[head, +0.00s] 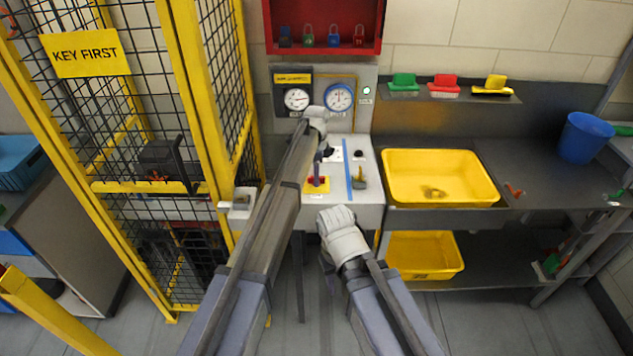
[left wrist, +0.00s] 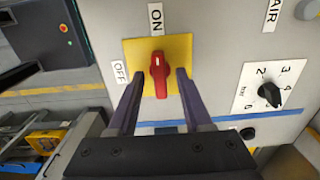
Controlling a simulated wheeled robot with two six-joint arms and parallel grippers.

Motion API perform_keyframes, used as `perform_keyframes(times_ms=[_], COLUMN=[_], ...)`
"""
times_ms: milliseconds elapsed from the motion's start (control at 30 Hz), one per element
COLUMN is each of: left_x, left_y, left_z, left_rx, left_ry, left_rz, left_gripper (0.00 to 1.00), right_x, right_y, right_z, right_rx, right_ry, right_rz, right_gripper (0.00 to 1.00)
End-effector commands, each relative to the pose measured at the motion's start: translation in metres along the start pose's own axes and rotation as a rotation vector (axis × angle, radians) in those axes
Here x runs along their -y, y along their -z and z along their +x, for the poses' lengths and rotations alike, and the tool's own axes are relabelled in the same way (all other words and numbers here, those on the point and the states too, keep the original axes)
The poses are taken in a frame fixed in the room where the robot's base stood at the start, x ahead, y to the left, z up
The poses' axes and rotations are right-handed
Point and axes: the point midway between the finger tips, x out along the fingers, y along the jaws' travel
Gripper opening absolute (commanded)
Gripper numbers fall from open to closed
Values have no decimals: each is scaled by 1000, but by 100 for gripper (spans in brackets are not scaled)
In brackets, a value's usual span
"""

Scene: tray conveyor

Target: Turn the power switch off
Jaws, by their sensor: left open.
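The power switch is a red rotary handle (left wrist: 160,77) on a yellow plate (left wrist: 129,52) in the left wrist view. Its handle lines up with the ON label (left wrist: 156,19); the OFF label (left wrist: 120,71) is to the left. In the head view the red switch (head: 317,185) is on the pale control panel, below my left wrist. My left gripper (left wrist: 161,74) is open, one finger on each side of the handle, with visible gaps. I cannot tell how deep the fingertips reach. It also shows in the head view (head: 321,157).
Gauges (head: 340,97) are above. A yellow cage (head: 190,70) stands left; a yellow tray (head: 440,157) is on the right bench.

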Motion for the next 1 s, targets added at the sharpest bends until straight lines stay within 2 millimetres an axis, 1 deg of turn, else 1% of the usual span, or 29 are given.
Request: perform_keyframes(times_ms=[33, 267, 367, 700, 733, 1000], left_x=[0, 0, 0, 0, 0, 0], left_y=[0, 0, 0, 0, 0, 0], left_z=[2, 1, 1, 1, 1, 1], left_rx=[0, 0, 0, 0, 0, 0], left_ry=[0, 0, 0, 0, 0, 0], left_rz=[0, 0, 0, 0, 0, 0], left_gripper=[50, 50, 40, 2, 0, 0], right_x=[0, 0, 0, 0, 0, 0], right_y=[0, 0, 0, 0, 0, 0], right_z=[2, 1, 1, 1, 1, 1], right_rx=[0, 0, 0, 0, 0, 0], right_ry=[0, 0, 0, 0, 0, 0], right_rz=[0, 0, 0, 0, 0, 0], right_gripper=[50, 50, 50, 50, 50, 50])
